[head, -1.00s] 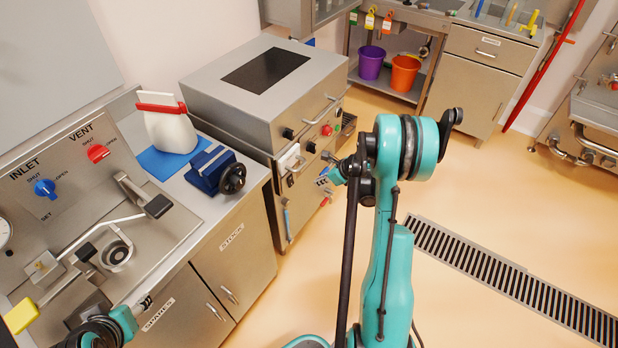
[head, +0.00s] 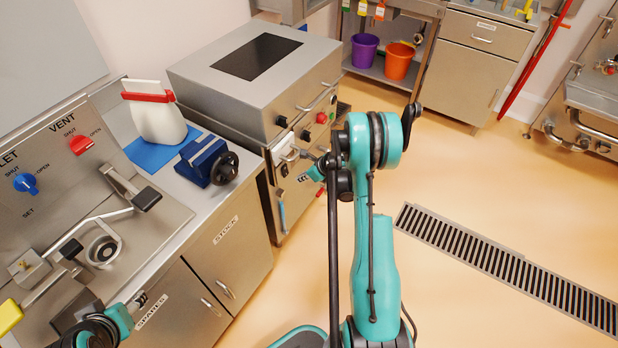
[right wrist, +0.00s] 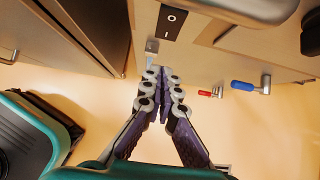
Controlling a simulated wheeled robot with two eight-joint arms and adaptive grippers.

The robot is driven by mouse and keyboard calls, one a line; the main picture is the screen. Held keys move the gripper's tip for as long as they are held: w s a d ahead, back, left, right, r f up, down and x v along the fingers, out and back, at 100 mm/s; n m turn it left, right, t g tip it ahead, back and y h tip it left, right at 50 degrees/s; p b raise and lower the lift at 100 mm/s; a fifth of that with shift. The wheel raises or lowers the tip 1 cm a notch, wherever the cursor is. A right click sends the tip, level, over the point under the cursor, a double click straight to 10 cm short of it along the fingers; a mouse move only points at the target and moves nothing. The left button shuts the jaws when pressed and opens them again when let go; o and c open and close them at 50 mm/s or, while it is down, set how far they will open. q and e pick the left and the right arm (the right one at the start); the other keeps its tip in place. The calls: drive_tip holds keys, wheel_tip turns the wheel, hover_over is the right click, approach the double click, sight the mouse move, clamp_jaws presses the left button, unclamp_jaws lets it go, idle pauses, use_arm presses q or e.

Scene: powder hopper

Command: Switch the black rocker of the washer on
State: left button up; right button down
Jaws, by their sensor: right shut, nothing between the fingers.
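The washer (head: 235,95) is the steel box-shaped machine with a dark window on its lid, in the upper middle of the head view. Its black rocker (right wrist: 172,21), marked I and O, shows at the top of the right wrist view, on the front panel. I cannot make out the rocker's position. My right gripper (head: 310,173) is at the washer's front, shut and empty. In the right wrist view its fingertips (right wrist: 163,76) are below the rocker in the picture, apart from it. My left gripper (head: 139,299) is at the lower left, small and partly hidden by its arm.
A grey metal tab (right wrist: 152,47) is close by the fingertips. Red (right wrist: 211,92) and blue (right wrist: 250,85) valve handles stick out to the right. The floor on the right is clear around a drain grate (head: 510,265).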

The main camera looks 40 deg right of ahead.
sight(285, 170)
drive_tip(key=shift+w+a+f+b, duration=0.15)
drive_tip(key=shift+w+a+b, duration=0.1)
drive_tip(key=shift+w, duration=0.4)
drive_tip(key=shift+w+a+f+b, duration=0.15)
drive_tip(key=shift+w+a, duration=0.15)
drive_tip(key=shift+w, duration=0.35)
drive_tip(key=shift+w+a+f+b, duration=0.1)
drive_tip(key=shift+w+a+b, duration=0.15)
drive_tip(key=shift+w, duration=0.4)
drive_tip(key=shift+w+a+f, duration=0.1)
drive_tip(key=shift+w+f, duration=0.05)
drive_tip(key=shift+w, duration=0.1)
